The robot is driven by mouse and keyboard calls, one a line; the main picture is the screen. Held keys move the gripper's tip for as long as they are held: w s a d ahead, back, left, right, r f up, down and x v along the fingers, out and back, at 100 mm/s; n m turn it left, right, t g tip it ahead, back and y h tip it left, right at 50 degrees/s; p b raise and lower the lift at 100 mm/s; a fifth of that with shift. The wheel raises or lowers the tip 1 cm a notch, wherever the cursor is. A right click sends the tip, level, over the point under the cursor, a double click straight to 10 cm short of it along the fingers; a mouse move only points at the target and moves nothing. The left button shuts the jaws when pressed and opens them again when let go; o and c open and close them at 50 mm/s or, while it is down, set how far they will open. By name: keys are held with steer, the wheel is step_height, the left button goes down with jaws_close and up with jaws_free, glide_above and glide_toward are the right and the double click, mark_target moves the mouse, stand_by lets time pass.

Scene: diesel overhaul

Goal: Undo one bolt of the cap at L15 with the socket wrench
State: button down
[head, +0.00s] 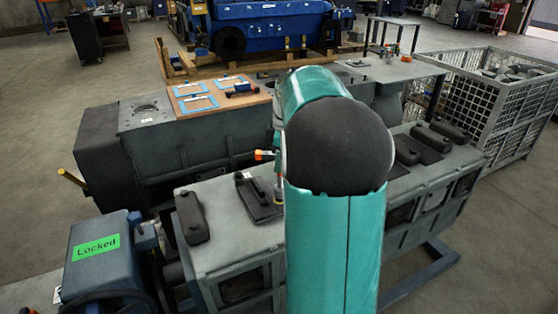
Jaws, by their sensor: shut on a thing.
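My teal arm fills the middle of the head view and hides most of my gripper (278,156). What shows of the gripper is at the arm's left edge, shut on the socket wrench. The wrench's orange handle end (263,155) sticks out to the left, and its lower part reaches down beside a black cap (257,198) on the grey engine block (222,238). I cannot tell whether the socket sits on a bolt. Another black cap (191,217) lies to the left. No L15 label is readable, and the bolts are too small to make out.
Several more black caps (427,143) lie along the block, right of my arm. A blue unit with a green "Locked" sign (96,247) stands front left. Behind are a grey bench with a wooden board (222,95) and a mesh crate (500,105). Floor is clear at left.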

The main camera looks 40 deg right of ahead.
steer(key=m, duration=0.4)
steer(key=m+h, duration=0.1)
steer(key=m, duration=0.4)
steer(key=shift+w+t, duration=0.1)
steer(key=shift+t, duration=0.2)
steer(key=m, duration=0.4)
steer(key=shift+h, duration=0.4)
steer(key=shift+d+m+h, duration=0.15)
steer(key=shift+m+h, duration=0.15)
steer(key=shift+m, duration=2.3)
